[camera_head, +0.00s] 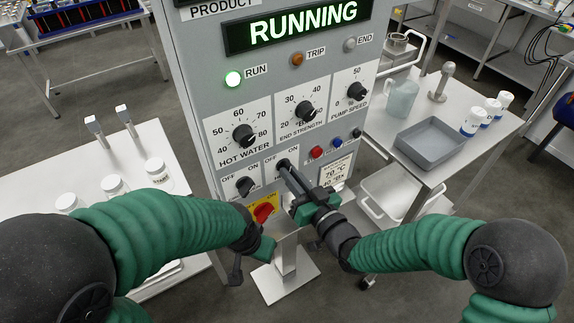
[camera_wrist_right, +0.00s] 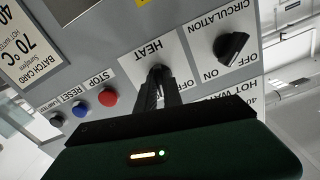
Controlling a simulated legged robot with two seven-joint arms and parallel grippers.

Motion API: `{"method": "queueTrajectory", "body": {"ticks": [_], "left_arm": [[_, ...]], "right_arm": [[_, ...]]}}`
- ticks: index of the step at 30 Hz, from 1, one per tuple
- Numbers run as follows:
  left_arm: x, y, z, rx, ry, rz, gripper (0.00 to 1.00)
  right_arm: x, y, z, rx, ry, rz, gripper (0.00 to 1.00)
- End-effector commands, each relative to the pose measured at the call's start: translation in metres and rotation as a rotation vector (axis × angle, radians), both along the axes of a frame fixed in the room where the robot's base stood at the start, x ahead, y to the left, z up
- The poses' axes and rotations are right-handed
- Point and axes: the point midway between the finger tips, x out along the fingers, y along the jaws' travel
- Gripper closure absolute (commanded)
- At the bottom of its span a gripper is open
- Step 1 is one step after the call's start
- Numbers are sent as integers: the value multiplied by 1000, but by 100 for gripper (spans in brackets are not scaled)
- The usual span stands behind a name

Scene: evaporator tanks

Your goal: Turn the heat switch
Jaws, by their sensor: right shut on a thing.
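The heat switch (camera_wrist_right: 157,70) is a small dark knob on a white OFF/ON plate marked HEAT in the right wrist view. My right gripper (camera_head: 285,168) reaches up to it from the lower right in the head view, its long thin fingers shut on the knob. The fingers (camera_wrist_right: 160,82) cover most of the knob, so I cannot tell which way it points. My left gripper (camera_head: 262,248) is low in front of the cabinet, below the red switch and apart from the heat switch. Its fingers are not clear.
The black circulation switch (camera_head: 245,186) is left of the heat switch; a red switch (camera_head: 264,212) on yellow is below. Red (camera_head: 316,152), blue and black buttons are to the right. The display (camera_head: 300,25) reads RUNNING; the green RUN lamp (camera_head: 233,79) is lit. Tables flank the cabinet.

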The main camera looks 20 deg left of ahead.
Motion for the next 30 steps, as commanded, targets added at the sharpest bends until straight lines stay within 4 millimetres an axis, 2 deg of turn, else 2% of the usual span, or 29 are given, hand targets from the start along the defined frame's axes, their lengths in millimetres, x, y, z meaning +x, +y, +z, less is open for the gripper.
{"method": "queueTrajectory", "body": {"ticks": [1, 9, 14, 21, 25, 30], "left_arm": [[0, 0, 6, 0, 0, 0, 64], [0, 0, 6, 0, 0, 0, 64], [0, 0, 15, 0, 0, 0, 64], [0, 0, 14, 0, 0, 0, 64], [0, 0, 23, 0, 0, 0, 64], [0, 0, 22, 0, 0, 0, 64]], "right_arm": [[0, 1, 5, 34, 37, 2, 100], [-1, 1, 3, 59, 67, 3, 100], [-1, 1, 4, 156, 193, 3, 100], [-1, 2, 3, 166, 206, 4, 100], [-1, 1, 5, 245, 309, 2, 100], [-1, 2, 3, 274, 347, 4, 100]]}}
